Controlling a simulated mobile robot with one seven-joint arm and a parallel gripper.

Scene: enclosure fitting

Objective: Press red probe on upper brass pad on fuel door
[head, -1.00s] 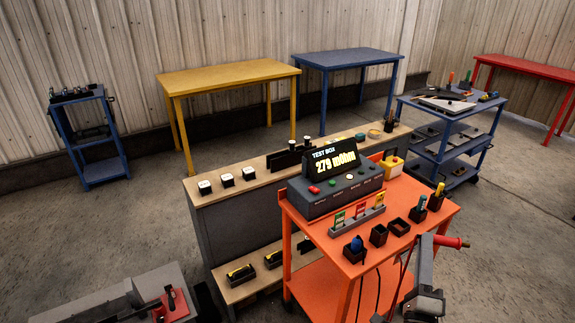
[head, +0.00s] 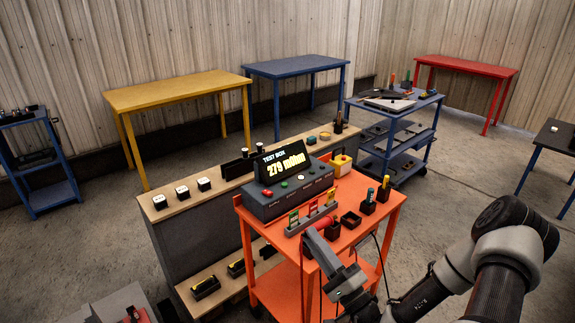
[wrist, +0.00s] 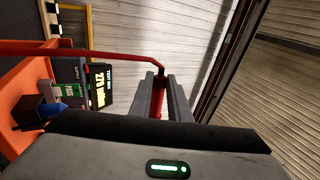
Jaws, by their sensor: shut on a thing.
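My gripper (head: 318,233) is shut on the red probe (head: 323,222) and holds it above the front of the orange cart. In the wrist view the red probe (wrist: 158,97) sits between the two grey fingers (wrist: 160,105), and a red lead (wrist: 85,53) runs from its black end to the left. The probe's tip cannot be made out. The test box (head: 288,188) on the cart reads about 279 mOhm; its display also shows in the wrist view (wrist: 101,87). I cannot make out a fuel door or brass pads in either view.
The orange cart (head: 375,222) carries a tag rack (head: 293,229) and small black cups. A wood-topped bench (head: 172,206) stands behind it. Blue (head: 290,66), yellow (head: 165,96) and red (head: 470,67) tables stand farther back. The floor right of the cart is open.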

